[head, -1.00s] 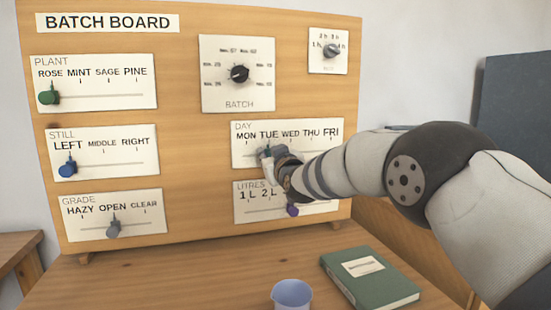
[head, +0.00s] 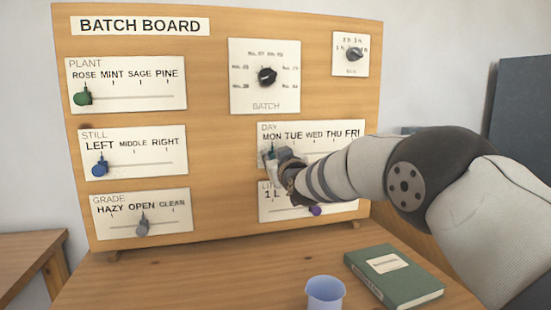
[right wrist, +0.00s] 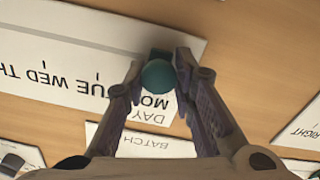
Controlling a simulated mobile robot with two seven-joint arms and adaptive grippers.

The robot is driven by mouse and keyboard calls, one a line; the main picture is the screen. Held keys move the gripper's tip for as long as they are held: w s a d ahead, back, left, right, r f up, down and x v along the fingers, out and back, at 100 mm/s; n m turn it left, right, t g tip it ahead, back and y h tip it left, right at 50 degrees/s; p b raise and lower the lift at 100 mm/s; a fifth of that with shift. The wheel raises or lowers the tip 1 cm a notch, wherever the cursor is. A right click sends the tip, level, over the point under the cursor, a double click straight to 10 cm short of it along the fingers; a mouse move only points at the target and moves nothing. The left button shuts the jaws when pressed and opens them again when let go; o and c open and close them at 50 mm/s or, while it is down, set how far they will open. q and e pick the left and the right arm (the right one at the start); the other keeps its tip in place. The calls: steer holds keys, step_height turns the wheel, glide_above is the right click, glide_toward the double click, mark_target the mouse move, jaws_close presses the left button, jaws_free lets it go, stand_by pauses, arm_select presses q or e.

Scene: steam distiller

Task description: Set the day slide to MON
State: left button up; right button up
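The day slide's panel (head: 350,160) is on the right of the board, labelled MON to FRI. Its teal knob (right wrist: 159,76) stands out from the panel in the right wrist view. In the head view the knob (head: 270,152) is partly hidden by my right gripper and sits under MON. My right gripper (head: 274,158) reaches in from the right. In the right wrist view its two fingers (right wrist: 158,72) lie on either side of the knob, seemingly closed against it. My left gripper is not in view.
Below, the litres panel (head: 340,208) with its purple knob (head: 316,211) is partly covered by my right arm. The batch dial (head: 267,76) is above. A blue cup (head: 325,292) and a green book (head: 395,277) are on the table.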

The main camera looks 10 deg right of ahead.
steer(key=o, duration=0.3)
steer(key=shift+w+a, duration=0.1)
steer(key=shift+a, duration=0.2)
steer(key=shift+d, duration=0.1)
steer(key=s, duration=1.2)
steer(key=shift+d, duration=0.2)
